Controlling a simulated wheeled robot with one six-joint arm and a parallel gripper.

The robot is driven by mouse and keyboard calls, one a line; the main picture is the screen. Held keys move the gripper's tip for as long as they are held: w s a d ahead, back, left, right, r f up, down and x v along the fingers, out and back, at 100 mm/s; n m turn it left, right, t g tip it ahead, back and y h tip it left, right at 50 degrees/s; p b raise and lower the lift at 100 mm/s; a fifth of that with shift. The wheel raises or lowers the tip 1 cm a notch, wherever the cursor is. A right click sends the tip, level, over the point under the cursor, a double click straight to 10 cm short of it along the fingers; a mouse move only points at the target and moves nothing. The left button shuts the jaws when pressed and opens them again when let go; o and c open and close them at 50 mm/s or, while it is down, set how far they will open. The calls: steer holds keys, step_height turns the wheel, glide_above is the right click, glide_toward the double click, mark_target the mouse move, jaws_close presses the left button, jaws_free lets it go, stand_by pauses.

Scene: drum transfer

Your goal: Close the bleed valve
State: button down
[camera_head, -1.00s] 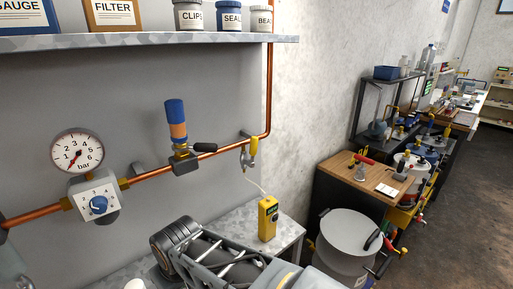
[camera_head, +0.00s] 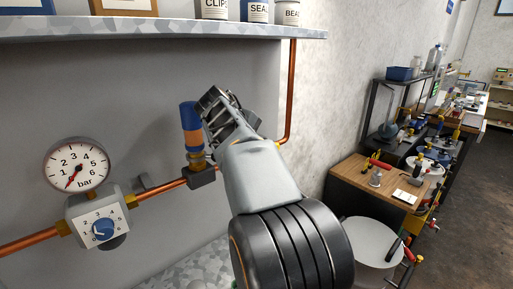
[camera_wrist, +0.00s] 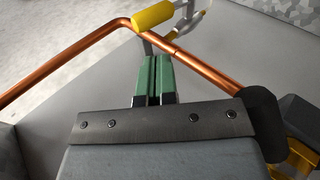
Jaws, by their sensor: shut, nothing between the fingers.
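The yellow-handled valve (camera_wrist: 153,14) is at the top of the wrist view, on a grey fitting by the copper pipe (camera_wrist: 75,60). My gripper (camera_wrist: 154,62) is shut and empty; its green fingertips point toward that valve, apart from its handle. A black lever grip (camera_wrist: 262,120) lies to the right of the fingers. In the head view, the valve body with blue and orange cylinder (camera_head: 193,135) stands on the pipe, just left of my gripper. My arm hides the yellow-handled valve and black lever there. I cannot tell which one is the bleed valve.
A pressure gauge (camera_head: 76,165) and a regulator with blue knob (camera_head: 104,229) are on the pipe at left. A shelf (camera_head: 150,28) with jars runs above. A white drum (camera_head: 368,242) and a wooden bench (camera_head: 355,180) stand at right.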

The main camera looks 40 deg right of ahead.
steer(key=x, duration=0.9)
steer(key=shift+d+f, duration=0.2)
steer(key=shift+d, duration=0.1)
steer(key=shift+w+a+r+p, duration=0.1)
steer(key=shift+w+p, duration=0.05)
steer(key=shift+p, duration=0.2)
